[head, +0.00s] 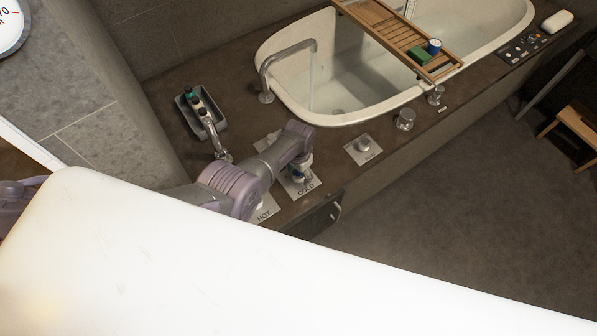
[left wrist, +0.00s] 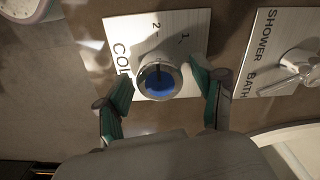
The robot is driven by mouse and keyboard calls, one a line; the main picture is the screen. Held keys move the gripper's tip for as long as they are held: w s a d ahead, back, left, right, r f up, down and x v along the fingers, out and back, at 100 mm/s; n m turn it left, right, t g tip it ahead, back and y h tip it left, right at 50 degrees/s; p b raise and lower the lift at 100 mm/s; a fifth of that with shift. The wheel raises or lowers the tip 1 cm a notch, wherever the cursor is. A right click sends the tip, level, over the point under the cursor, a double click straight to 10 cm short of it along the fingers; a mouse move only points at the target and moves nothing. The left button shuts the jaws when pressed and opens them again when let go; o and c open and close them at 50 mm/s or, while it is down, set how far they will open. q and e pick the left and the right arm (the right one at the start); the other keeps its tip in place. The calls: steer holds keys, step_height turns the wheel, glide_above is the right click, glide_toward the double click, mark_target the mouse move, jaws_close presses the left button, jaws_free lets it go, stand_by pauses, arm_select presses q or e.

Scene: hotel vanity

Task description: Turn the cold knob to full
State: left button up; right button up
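The cold knob (left wrist: 157,80) is a round chrome knob with a blue top. In the head view, my left gripper (head: 300,172) points down over the COLD plate (head: 306,188), and the knob is largely hidden there. My right gripper is not in view.
A plate marked HOT (head: 264,213) lies to the left, partly behind my arm. A SHOWER/BATH selector plate (head: 363,149) lies to the right. Behind are a faucet (head: 215,140), a dark tray with bottles (head: 200,112) and the bathtub (head: 300,100) with a running spout.

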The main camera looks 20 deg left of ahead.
arm_select(q)
steer(key=shift+r, duration=0.1)
step_height(320, 180, up, 12)
stand_by(0.9)
stand_by(0.4)
